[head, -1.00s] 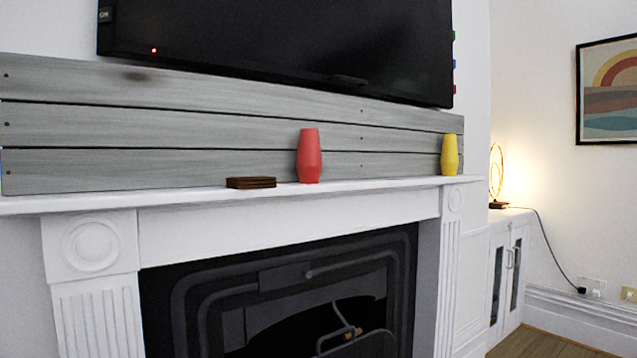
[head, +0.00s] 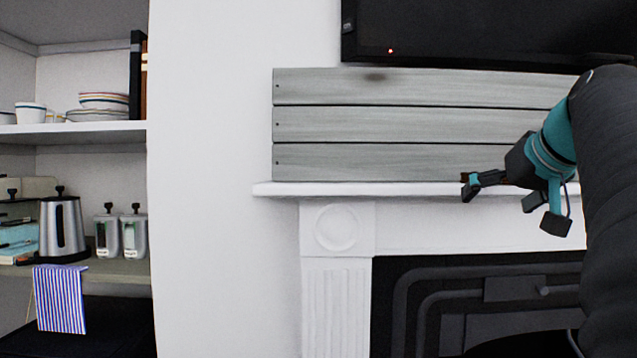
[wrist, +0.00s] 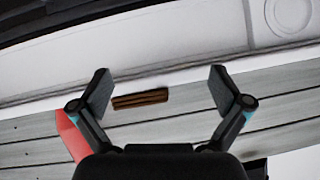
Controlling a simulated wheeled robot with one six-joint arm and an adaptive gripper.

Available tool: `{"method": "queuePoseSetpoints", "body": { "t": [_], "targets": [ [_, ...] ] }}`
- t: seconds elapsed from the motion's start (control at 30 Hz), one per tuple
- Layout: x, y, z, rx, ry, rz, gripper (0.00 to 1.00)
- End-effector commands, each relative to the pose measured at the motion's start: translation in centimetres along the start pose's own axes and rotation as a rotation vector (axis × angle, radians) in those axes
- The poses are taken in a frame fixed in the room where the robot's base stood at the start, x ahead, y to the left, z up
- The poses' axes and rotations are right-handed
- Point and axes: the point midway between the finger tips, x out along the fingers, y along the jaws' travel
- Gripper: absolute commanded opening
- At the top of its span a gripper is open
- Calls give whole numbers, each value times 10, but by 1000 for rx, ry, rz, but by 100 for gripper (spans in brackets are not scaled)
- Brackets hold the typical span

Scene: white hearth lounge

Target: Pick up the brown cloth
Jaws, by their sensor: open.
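The brown cloth (wrist: 140,99) is a flat folded stack lying on the white mantel shelf (wrist: 38,112). It shows between my open fingers in the wrist view, nearer the left finger. My gripper (wrist: 158,89) is open and empty, with a finger on either side of the cloth in that picture. I cannot tell the remaining distance to it. In the head view my gripper (head: 512,205) is at the front of the mantel shelf (head: 400,188), and the cloth is mostly or wholly hidden behind it.
A red vase (wrist: 73,136) stands beside the cloth, partly behind my left finger in the wrist view. Grey boards (head: 400,125) back the shelf, with a black television (head: 480,30) above. Kitchen shelves (head: 75,133) stand at the far left.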

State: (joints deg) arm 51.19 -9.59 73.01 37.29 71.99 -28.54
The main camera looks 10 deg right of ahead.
Motion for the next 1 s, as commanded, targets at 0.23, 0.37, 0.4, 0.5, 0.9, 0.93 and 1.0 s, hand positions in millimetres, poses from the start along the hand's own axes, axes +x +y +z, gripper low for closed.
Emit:
{"method": "queuePoseSetpoints", "body": {
  "t": [0.23, 0.37, 0.4, 0.5, 0.9, 0.93, 1.0],
  "targets": [
    [-56, 29, -58, -144, 148, 7, 100],
    [-65, 32, -67, -180, 173, 7, 100],
    [-64, 32, -69, -186, 176, 7, 100],
    [-52, 31, -71, -189, 177, 3, 100],
    [10, 30, -83, -187, 176, 5, 100],
    [12, 30, -83, -187, 177, 6, 100],
    [15, 30, -84, -187, 178, 7, 100]
  ]
}}
